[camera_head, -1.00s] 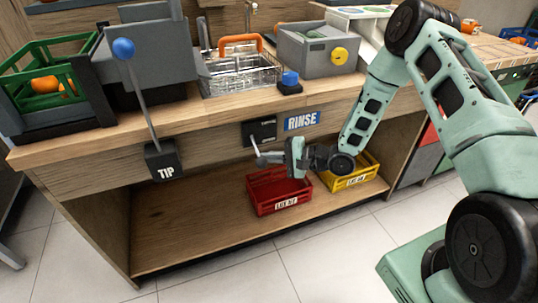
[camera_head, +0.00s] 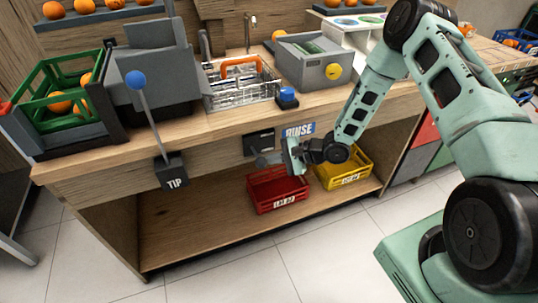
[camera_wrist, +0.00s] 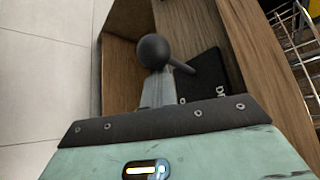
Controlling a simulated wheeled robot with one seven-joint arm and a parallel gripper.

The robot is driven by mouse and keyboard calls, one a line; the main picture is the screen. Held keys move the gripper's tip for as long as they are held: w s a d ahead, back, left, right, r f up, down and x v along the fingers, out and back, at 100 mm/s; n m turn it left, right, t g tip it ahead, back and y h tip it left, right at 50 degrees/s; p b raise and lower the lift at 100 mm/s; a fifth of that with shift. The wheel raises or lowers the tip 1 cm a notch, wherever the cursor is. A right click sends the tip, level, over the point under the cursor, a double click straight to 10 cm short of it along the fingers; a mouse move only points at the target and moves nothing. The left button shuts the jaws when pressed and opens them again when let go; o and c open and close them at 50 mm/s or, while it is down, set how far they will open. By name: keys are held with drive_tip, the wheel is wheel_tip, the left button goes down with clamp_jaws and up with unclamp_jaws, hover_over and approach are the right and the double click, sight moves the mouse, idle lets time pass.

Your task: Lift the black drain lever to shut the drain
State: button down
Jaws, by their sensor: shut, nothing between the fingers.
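The black drain lever's round knob (camera_wrist: 153,50) shows in the wrist view, right at the tip of my gripper (camera_wrist: 158,90). Its short rod runs right to a black plate (camera_wrist: 205,75) with partly hidden lettering. My gripper's fingers are shut with nothing between them and overlap the knob in the picture; I cannot tell if they touch it. In the head view my gripper (camera_head: 272,160) is just below the dark drain plate (camera_head: 258,142) on the counter front. The lever is hard to make out there, and its exact angle is unclear.
The TIP lever box (camera_head: 172,170) is on the counter front at left. A blue RINSE button (camera_head: 288,97) sits on the counter. A red crate (camera_head: 278,190) and a yellow crate (camera_head: 345,168) stand on the shelf below my gripper. A wire basket (camera_head: 240,85) is above.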

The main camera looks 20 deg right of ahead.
drive_tip(key=shift+r, duration=0.35)
drive_tip(key=shift+w+r+p, duration=0.1)
drive_tip(key=shift+r+p, duration=0.6)
drive_tip(key=shift+p, duration=0.05)
drive_tip(key=shift+r, duration=0.1)
drive_tip(key=shift+a, duration=0.1)
